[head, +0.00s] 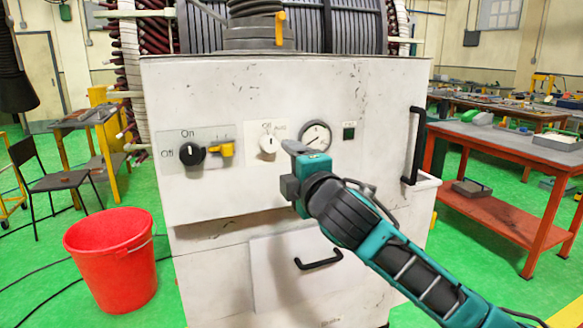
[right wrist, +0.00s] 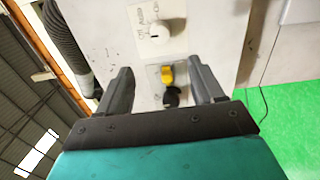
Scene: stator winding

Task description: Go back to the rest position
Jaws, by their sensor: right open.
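My right gripper (head: 290,147) is in front of the white cabinet (head: 380,100), just right of the white selector knob (head: 269,144). In the right wrist view its two fingers (right wrist: 163,85) are spread apart with nothing between them. Beyond them show the yellow handle (right wrist: 167,75), the black knob (right wrist: 171,97) and the white knob (right wrist: 155,30). In the head view the black On/Off knob (head: 192,153) and the yellow handle (head: 222,149) are farther left on the panel. The gripper looks apart from the knobs. My left gripper is in neither view.
A round gauge (head: 315,135) sits close to the right gripper. The cabinet has a black side handle (head: 414,145) and a drawer handle (head: 318,260). A red bucket (head: 110,265) stands at left, a workbench (head: 490,141) at right. Green floor lies between.

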